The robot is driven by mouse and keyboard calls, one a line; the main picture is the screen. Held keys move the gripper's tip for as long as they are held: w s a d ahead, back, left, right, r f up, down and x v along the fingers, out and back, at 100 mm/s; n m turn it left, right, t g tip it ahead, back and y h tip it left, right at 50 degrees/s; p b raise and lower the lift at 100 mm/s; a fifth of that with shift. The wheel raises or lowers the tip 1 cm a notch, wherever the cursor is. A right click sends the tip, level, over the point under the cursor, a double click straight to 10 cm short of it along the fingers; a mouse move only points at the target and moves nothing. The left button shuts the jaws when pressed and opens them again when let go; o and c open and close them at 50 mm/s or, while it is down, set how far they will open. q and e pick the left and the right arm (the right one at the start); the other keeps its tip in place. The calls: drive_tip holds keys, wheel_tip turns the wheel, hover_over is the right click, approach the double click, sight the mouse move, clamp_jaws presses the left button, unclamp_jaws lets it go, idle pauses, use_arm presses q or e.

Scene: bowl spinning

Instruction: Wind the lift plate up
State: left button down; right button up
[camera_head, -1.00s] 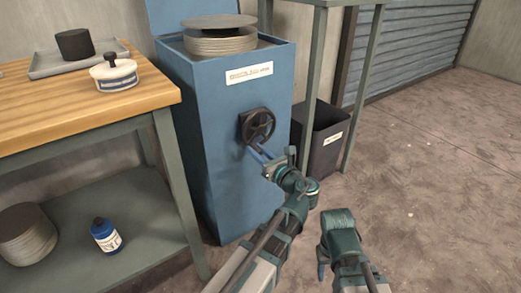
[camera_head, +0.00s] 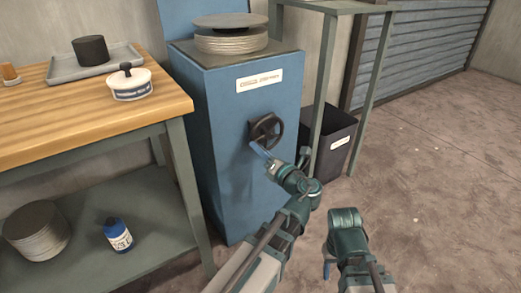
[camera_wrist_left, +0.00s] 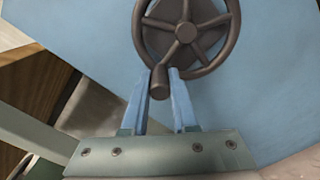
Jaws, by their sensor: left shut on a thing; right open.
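A blue cabinet (camera_head: 238,185) stands in the middle of the head view. On its front is a dark spoked handwheel (camera_head: 271,128), which fills the top of the left wrist view (camera_wrist_left: 214,58). A lift plate (camera_head: 222,20), a dark flat disc, sits over a stack of pale discs (camera_head: 231,40) on the cabinet top. My left gripper (camera_head: 259,150) is at the wheel's lower left, its blue fingers shut on the wheel's handle knob (camera_wrist_left: 159,84), which points toward the camera in the left wrist view. My right gripper (camera_head: 327,268) is low at front right, open, apart from everything.
A dark bin (camera_head: 332,150) stands right of the cabinet. Floor at right is clear.

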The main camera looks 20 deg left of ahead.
idle(0.3)
use_arm(q)
drive_tip(key=c, duration=0.7)
unclamp_jaws()
